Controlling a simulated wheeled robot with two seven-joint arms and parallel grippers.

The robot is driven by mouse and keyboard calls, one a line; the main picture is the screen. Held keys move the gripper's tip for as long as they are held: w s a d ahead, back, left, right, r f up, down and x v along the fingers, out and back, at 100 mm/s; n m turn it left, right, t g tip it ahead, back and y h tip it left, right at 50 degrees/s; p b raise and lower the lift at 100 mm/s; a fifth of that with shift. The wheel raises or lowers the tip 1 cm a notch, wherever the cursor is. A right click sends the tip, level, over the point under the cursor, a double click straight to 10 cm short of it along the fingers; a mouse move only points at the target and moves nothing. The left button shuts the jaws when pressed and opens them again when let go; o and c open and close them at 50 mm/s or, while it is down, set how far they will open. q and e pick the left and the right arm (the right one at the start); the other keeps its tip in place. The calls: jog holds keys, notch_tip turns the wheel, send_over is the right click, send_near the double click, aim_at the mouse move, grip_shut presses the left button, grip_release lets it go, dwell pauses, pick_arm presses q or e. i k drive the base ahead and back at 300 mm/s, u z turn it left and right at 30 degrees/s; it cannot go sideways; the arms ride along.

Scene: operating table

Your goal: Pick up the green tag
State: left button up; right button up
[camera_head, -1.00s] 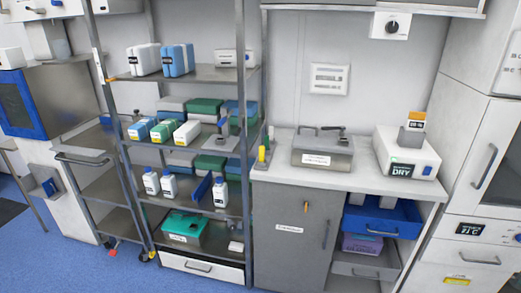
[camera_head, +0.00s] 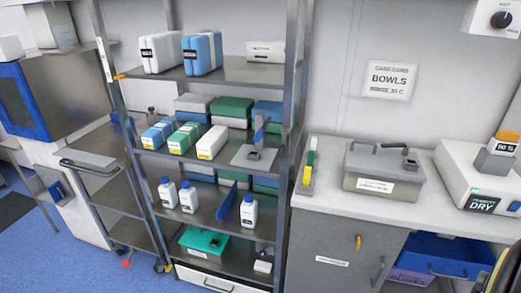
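A small upright green piece (camera_head: 311,158), which looks like the green tag, stands at the left end of the white counter (camera_head: 330,205). A yellow piece (camera_head: 306,175) is right by it, in or against a narrow grey holder. I cannot tell how the green piece is held.
A grey lidded metal box (camera_head: 383,172) stands just right of the tag. A white device marked DRY (camera_head: 470,180) is farther right. A metal shelf rack (camera_head: 286,125) with boxes and bottles rises left of the counter. A grey cabinet (camera_head: 335,250) is below.

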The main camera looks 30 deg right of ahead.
aim_at(310, 157)
jog(key=z, duration=0.05)
jog(key=i, duration=0.9)
jog(key=z, duration=0.45)
